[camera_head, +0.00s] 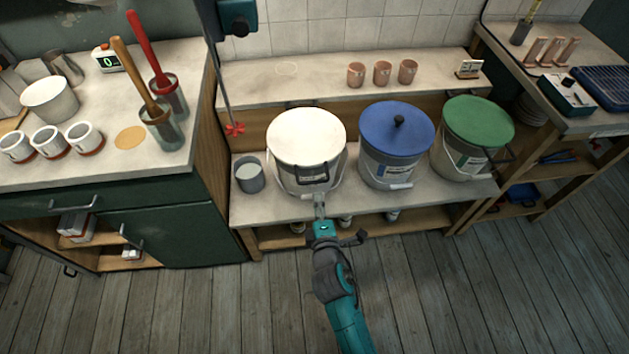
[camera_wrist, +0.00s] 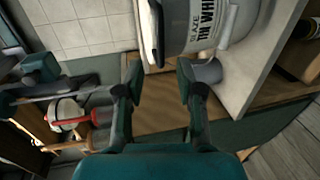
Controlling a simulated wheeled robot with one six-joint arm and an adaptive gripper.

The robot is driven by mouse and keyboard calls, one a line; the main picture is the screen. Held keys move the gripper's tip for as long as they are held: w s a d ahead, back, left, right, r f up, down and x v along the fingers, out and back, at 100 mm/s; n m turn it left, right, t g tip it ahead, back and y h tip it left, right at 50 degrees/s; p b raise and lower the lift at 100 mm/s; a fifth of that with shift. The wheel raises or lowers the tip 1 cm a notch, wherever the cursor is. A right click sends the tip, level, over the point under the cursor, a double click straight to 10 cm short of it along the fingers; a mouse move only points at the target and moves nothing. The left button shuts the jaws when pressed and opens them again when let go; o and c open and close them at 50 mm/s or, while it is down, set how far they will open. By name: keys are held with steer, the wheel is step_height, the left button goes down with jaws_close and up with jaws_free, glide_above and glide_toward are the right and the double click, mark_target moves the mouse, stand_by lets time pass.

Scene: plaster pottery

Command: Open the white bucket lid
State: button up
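The white bucket (camera_head: 309,178) stands on the low shelf, left of two other buckets. Its round white lid (camera_head: 306,135) lies flat on top and appears closed. A dark handle (camera_head: 311,177) is on the lid's front side. My gripper (camera_head: 319,203) is in front of the bucket, just below that handle, and holds nothing. In the wrist view, my gripper (camera_wrist: 158,78) has its two fingers apart. The bucket's printed side (camera_wrist: 222,22) and the dark handle (camera_wrist: 153,32) lie beyond the fingertips. I see no clear contact.
A blue-lidded bucket (camera_head: 395,140) and a green-lidded bucket (camera_head: 473,135) stand to the right. A small grey pail (camera_head: 248,174) is close on the left. Copper-coloured cups (camera_head: 382,73) stand on the ledge behind. The plank floor (camera_head: 480,290) in front is clear.

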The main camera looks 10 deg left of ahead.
mark_target(314, 181)
steer(key=x, duration=0.9)
steer(key=shift+w+f, duration=0.1)
steer(key=shift+w, duration=0.2)
jaws_close()
